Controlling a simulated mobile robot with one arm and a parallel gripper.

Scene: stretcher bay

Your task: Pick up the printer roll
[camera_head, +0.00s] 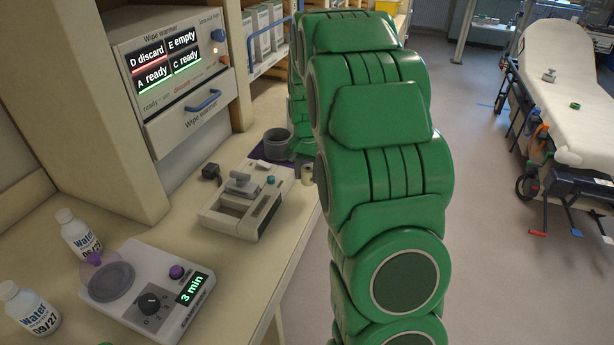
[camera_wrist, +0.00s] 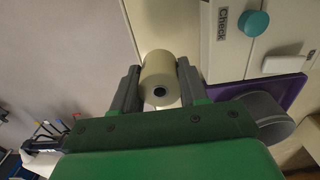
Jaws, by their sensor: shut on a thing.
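The printer roll (camera_wrist: 160,80) is a cream cylinder with a dark core. In the wrist view it sits between the two fingers of my gripper (camera_wrist: 157,88), which are shut on its sides. My green arm hides most of my gripper there. I cannot tell whether the roll touches the counter.
A grey cup (camera_head: 278,143) stands on a purple mat (camera_wrist: 292,92) close to my gripper. A timer device (camera_head: 150,290) and water bottles (camera_head: 75,232) stand on the counter at left. Open floor and a stretcher (camera_head: 565,90) lie to the right.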

